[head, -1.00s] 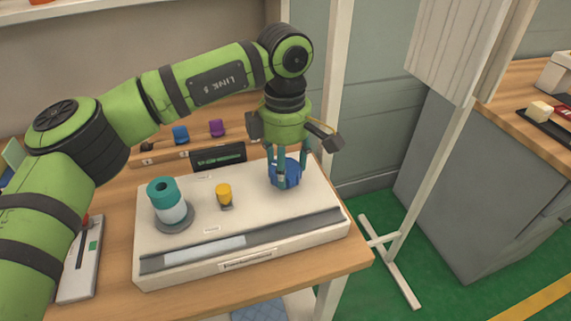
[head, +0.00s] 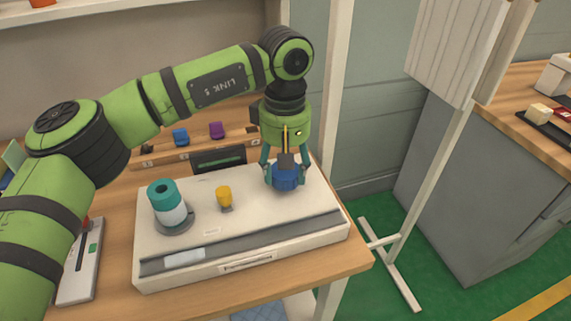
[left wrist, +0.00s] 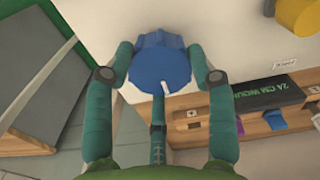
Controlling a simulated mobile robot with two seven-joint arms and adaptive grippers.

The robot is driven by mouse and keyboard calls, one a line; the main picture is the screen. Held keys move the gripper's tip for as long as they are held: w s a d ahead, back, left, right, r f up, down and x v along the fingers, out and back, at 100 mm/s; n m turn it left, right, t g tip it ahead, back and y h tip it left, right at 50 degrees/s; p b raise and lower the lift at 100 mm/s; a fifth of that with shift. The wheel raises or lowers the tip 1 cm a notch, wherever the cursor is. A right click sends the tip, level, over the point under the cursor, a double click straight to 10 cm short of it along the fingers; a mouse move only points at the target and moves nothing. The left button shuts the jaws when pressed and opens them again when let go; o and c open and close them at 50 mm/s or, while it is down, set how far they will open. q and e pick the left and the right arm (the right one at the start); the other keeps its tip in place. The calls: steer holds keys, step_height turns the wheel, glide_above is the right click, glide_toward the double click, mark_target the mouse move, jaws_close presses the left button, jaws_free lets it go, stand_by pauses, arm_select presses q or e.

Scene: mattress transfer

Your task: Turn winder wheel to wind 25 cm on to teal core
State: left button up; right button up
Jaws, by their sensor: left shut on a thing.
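The blue winder wheel (head: 287,182) stands at the right of the cream winder box (head: 262,220). My left gripper (head: 285,174) points down from above and is shut around the wheel. In the left wrist view the blue wheel (left wrist: 160,62) sits between the gripper's fingers (left wrist: 160,82), with a small white mark on its edge. The teal core (head: 164,194) stands upright on a grey disc at the box's left, with white material around its lower part. A short pale strip (head: 185,257) lies in the grey front channel. My right gripper is not in view.
A yellow knob (head: 224,196) stands between core and wheel. A black display block (head: 219,158) is behind the box. A wooden rack holds blue (head: 180,136) and purple (head: 217,130) pieces. A white-grey device (head: 82,262) lies at the left.

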arm_select(q)
steer(key=shift+a+f+m, duration=0.1)
steer(key=shift+f+m, duration=0.05)
steer(key=shift+m, duration=0.75)
steer(key=o, duration=1.2)
steer(key=shift+w, duration=0.1)
steer(key=shift+c, duration=0.2)
step_height(320, 180, up, 12)
